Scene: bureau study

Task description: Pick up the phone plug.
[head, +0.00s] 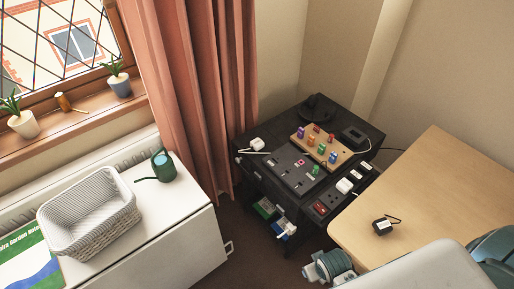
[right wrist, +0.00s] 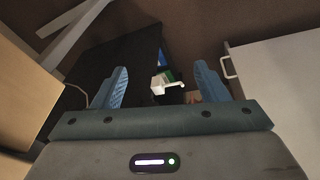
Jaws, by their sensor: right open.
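Several plug-like things show, and I cannot tell for sure which is the phone plug. A white plug (head: 257,144) with a pale lead lies at the left edge of the dark cabinet top. Another white plug (head: 345,185) sits on the socket strip at the cabinet's right side. A small black adapter (head: 383,226) with a short lead lies on the wooden desk. My right gripper (right wrist: 161,67) is open and empty, its blue fingers apart. Between them, farther off, a white piece (right wrist: 165,83) shows by the cabinet's lower part. My left gripper is not in view.
The dark cabinet (head: 248,170) carries a board with coloured pieces (head: 336,150) and a black switch panel (head: 290,171). The desk (head: 430,190) stands right. A white cabinet (head: 165,220) at left holds a basket (head: 90,215) and a green watering can (head: 163,166).

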